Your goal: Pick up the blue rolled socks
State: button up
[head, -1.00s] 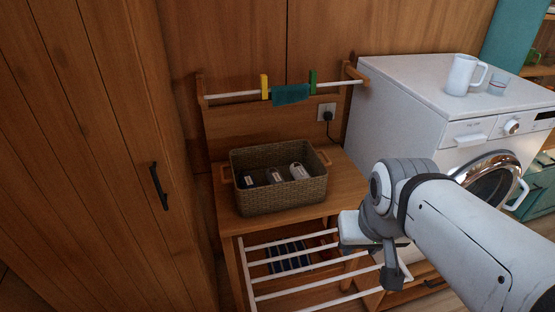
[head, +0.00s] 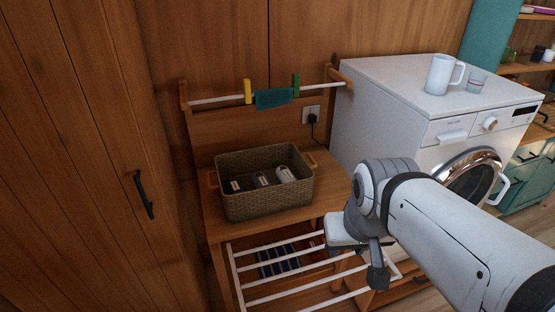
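A woven basket (head: 268,206) stands on a wooden bench. Inside it lie several small rolled bundles with pale labels. The leftmost bundle (head: 232,186) looks dark blue and is mostly hidden by the basket wall; I take it for the blue rolled socks. A grey bundle (head: 262,179) lies in the middle and a paler one (head: 285,174) on the right. My gripper (head: 360,256) is to the right of and nearer than the basket, in front of the bench edge, apart from the bundles. Its fingertips are not clear enough to show whether it is open.
The bench (head: 322,197) has a white slatted rack (head: 290,278) below, with a dark blue striped item (head: 278,262) behind its bars. A rail with a teal cloth (head: 273,98) runs above. A washing machine (head: 385,115) stands right, a wooden door (head: 90,150) left.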

aim_at(234, 186)
jog(key=k, duration=0.6)
jog(key=u, duration=0.5)
jog(key=i, duration=1.9)
